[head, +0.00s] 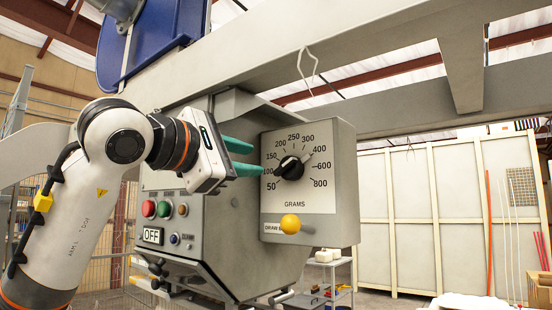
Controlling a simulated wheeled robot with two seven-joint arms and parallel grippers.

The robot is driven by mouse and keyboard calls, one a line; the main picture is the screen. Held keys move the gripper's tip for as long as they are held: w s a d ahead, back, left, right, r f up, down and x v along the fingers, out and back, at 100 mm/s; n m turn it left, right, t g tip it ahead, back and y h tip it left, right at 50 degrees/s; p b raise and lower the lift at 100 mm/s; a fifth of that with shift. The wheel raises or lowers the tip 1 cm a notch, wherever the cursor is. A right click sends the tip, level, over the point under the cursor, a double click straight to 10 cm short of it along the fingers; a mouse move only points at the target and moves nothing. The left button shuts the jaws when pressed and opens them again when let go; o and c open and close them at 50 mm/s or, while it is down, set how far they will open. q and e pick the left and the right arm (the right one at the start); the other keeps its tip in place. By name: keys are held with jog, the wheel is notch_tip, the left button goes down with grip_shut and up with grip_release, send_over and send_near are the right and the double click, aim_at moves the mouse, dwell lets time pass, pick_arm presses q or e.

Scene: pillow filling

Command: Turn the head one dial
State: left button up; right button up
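The dial (290,168) is a black knob on a white plate marked GRAMS, with numbers from 50 to 800, on the front of a grey machine box. The lower fingertip overlaps the plate's left edge near the 100 mark. I cannot tell whether it touches. My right gripper is not in view.
A yellow ball knob (290,224) sticks out below the dial plate. A grey beam (330,60) runs overhead. Pale wall panels (450,220) stand behind at right.

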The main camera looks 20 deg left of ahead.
aim_at(283, 167)
pick_arm(q)
jog(key=p+x, duration=0.3)
jog(key=x, duration=0.4)
jog(key=shift+w+d+r, duration=0.1)
jog(key=shift+w, duration=0.1)
jog(key=shift+w+d, duration=0.15)
jog(key=shift+w, duration=0.3)
jog(key=shift+s, duration=0.1)
grip_shut()
